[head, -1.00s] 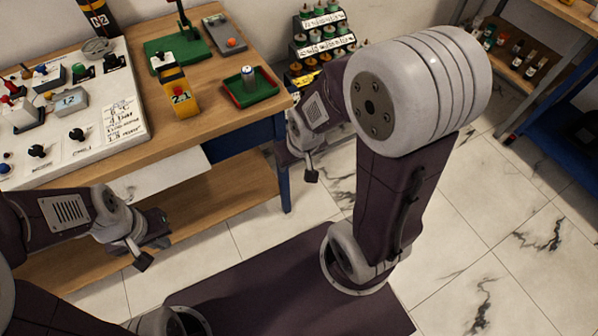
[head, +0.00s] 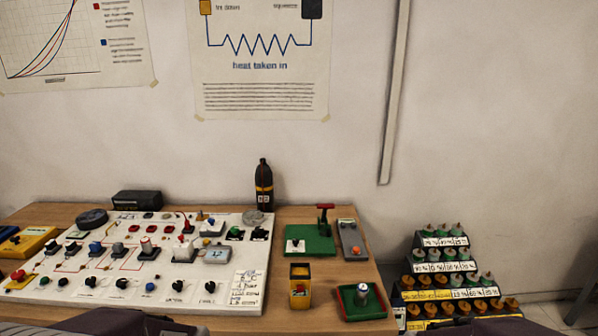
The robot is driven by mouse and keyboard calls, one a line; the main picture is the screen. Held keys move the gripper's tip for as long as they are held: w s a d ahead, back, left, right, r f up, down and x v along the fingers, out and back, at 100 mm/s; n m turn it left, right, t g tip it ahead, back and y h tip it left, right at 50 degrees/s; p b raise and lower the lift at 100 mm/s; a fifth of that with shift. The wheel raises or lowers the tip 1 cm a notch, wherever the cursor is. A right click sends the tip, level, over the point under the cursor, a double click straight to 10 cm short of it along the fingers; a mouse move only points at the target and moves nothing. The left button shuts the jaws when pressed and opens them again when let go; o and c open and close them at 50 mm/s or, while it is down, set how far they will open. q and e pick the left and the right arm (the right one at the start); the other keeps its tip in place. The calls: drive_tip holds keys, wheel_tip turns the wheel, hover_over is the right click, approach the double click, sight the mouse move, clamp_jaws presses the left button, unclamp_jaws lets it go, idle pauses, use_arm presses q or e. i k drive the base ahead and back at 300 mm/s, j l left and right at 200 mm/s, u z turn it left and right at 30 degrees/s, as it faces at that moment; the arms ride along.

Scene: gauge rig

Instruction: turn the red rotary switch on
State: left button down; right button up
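The white switch panel (head: 222,297) lies on the wooden workbench and carries many knobs, buttons and levers. Neither of my grippers shows; only dark parts of my arms show along the bottom edge.
Right of the panel stand a green base with a red lever (head: 324,215), a grey box (head: 350,239), a yellow block (head: 299,290) and a green-and-red tray (head: 346,309). A dark bottle (head: 264,186) stands behind. A stepped rack (head: 443,267) is further right.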

sight(17, 275)
drive_tip(key=u, duration=1.95)
